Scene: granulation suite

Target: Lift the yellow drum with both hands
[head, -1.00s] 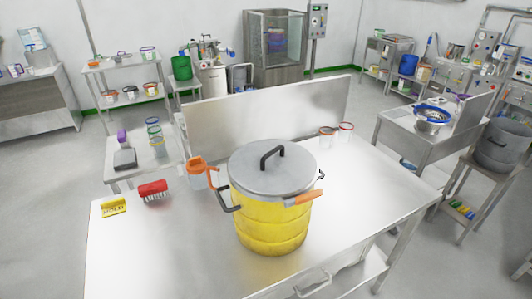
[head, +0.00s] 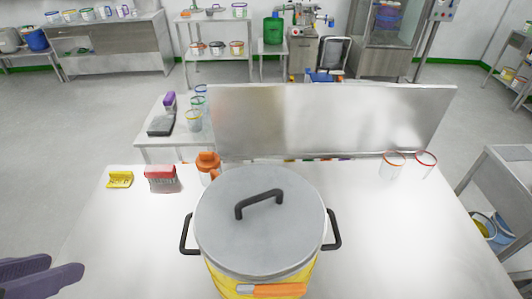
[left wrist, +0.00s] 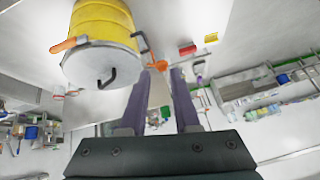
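The yellow drum (head: 225,285) stands upright on the steel table (head: 400,235), at the bottom middle of the head view. Its grey lid (head: 225,225) has a black top handle, and a black handle sticks out at each side, left (head: 186,236) and right (head: 334,230). An orange lever (head: 272,290) lies across its front below the lid. My left gripper (head: 62,278) is at the lower left, apart from the drum. In the left wrist view its purple fingers (left wrist: 158,75) are spread and empty, with the drum (left wrist: 98,20) beyond them. My right gripper is not in view.
Two clear containers (head: 392,165) are at the back right. A steel panel (head: 320,120) rises along the back edge.

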